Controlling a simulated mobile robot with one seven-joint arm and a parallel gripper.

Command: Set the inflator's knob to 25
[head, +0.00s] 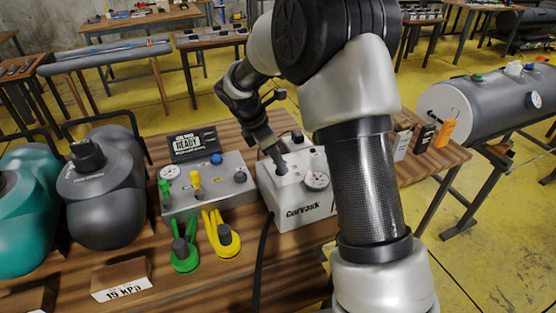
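The inflator appears to be the white box marked "Corvask" (297,211) on the wooden table, with a round gauge (317,180) on its top. A dark upright part, perhaps the knob (282,183), stands on the top left of the gauge. My gripper (277,157) points down at the left part of the box's top, right at or just above this dark part. Whether it touches or grips it cannot be made out. Its fingers are small and dark here. No scale or number for the knob is readable. My arm hides the box's right side.
Left of the inflator is a grey panel (208,190) with a "READY" display (192,143), valves and a gauge. Green (185,255) and yellow (222,238) hoses lie before it. A black hose (261,260) runs over the front. A "15 kPa" block (121,279) and tanks (101,195) stand left.

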